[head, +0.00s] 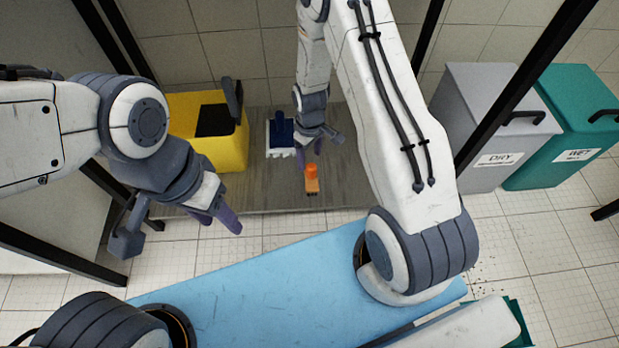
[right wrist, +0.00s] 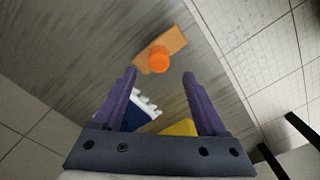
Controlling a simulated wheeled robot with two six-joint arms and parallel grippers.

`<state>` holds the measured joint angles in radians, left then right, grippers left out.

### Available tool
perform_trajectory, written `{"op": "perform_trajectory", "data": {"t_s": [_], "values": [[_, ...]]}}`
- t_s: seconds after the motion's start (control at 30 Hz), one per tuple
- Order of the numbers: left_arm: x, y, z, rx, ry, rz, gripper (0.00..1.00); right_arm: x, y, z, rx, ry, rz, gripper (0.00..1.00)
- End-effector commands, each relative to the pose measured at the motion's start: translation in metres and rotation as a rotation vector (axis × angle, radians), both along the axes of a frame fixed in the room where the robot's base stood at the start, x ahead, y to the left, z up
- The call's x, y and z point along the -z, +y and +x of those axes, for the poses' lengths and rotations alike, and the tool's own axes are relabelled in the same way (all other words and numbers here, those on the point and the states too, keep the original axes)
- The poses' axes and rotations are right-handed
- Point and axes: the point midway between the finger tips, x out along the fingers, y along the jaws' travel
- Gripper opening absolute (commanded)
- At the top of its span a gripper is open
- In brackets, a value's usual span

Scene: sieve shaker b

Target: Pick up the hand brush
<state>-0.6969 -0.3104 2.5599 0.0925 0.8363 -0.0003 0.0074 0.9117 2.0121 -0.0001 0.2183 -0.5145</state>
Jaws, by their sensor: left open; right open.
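The hand brush appears to be the small light-brown block with an upright orange knob (head: 311,180), lying on the grey-brown surface. In the right wrist view the brush (right wrist: 160,60) lies just beyond the fingertips, its knob roughly centred between them. My right gripper (head: 310,153) is open and empty, pointing down above and slightly behind the brush; its two purple fingers also show in the right wrist view (right wrist: 160,75). No contact with the brush is visible. My left gripper (head: 220,222) is open and empty, held off to the left of the brush.
A blue and white item with a toothed edge (head: 281,136) lies behind the brush. A yellow box (head: 232,150) stands left. Grey DRY (head: 480,130) and green WET (head: 575,125) bins stand right. Dark frame posts (head: 520,85) and a blue panel (head: 270,285) are nearer.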

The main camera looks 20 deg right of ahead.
Motion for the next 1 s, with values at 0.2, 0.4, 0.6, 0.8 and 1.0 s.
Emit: {"op": "perform_trajectory", "data": {"t_s": [0.2, 0.4, 0.6, 0.8, 1.0], "values": [[0.017, 0.0, 0.0, 0.0, 0.001, 0.001, 0.5, 0.028, -0.003, -0.001, 0.005, 0.001, 0.0, 0.74], [0.035, 0.0, 0.0, 0.0, 0.0, 0.0, 0.5, 0.046, -0.003, -0.002, 0.005, 0.0, 0.0, 0.74], [0.058, 0.0, 0.0, 0.0, 0.001, 0.001, 0.5, 0.074, -0.002, -0.003, 0.003, 0.0, 0.0, 0.74], [0.058, 0.0, 0.0, 0.0, 0.001, 0.001, 0.5, 0.076, -0.001, -0.002, 0.002, -0.001, 0.0, 0.74], [0.058, 0.0, 0.0, 0.0, 0.0, 0.0, 0.5, 0.076, -0.001, -0.002, 0.002, -0.001, 0.0, 0.36]]}}
